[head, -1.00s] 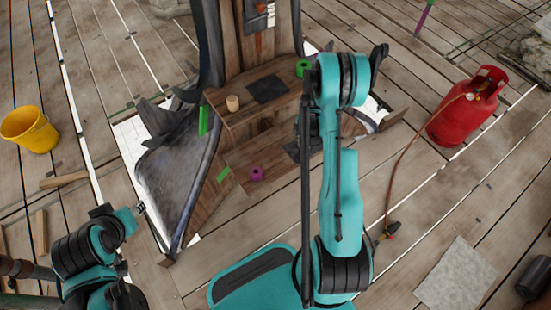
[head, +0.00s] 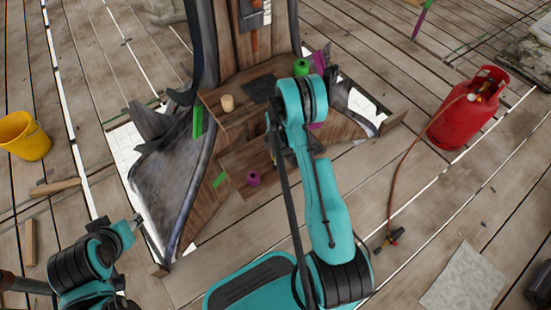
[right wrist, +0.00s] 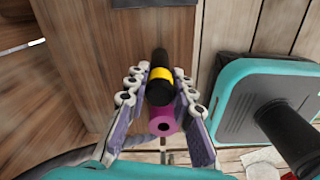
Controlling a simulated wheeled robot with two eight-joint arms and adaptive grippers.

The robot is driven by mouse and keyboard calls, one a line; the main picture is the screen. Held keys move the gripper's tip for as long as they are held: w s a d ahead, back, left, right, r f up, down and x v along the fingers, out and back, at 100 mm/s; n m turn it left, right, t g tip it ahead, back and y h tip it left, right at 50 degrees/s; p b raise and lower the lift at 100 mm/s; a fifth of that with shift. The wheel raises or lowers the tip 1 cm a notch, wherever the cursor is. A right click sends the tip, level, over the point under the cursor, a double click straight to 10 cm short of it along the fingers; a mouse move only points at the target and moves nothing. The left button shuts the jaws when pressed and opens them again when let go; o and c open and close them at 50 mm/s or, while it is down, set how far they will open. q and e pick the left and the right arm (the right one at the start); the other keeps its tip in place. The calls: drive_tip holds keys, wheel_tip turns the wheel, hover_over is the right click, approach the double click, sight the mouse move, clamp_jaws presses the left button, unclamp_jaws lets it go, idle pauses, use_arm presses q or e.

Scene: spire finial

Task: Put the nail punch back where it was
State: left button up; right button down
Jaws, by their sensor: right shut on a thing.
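In the right wrist view my right gripper (right wrist: 162,80) is shut on a dark tool with a yellow band, which I take to be the nail punch (right wrist: 159,87). A magenta cylinder with a small hole in its face (right wrist: 163,121) shows between the fingers; I cannot tell whether it is part of the tool. In the head view my right forearm hides most of this gripper, close over the lower wooden step (head: 237,163). A magenta holder (head: 253,178) stands on that step, just left of the gripper. My left gripper (head: 137,223) is at lower left, away from the structure, its fingers too small to judge.
The upper step (head: 222,118) bears a pale wooden cylinder (head: 228,102), a dark square pad (head: 257,90) and a green roll (head: 301,67). A red gas bottle (head: 465,115) with a hose stands right, a yellow bucket (head: 25,136) left. The floor in front holds loose pieces.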

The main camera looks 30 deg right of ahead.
drive_tip(key=shift+r, duration=0.1)
drive_tip(key=c, duration=1.3)
unclamp_jaws()
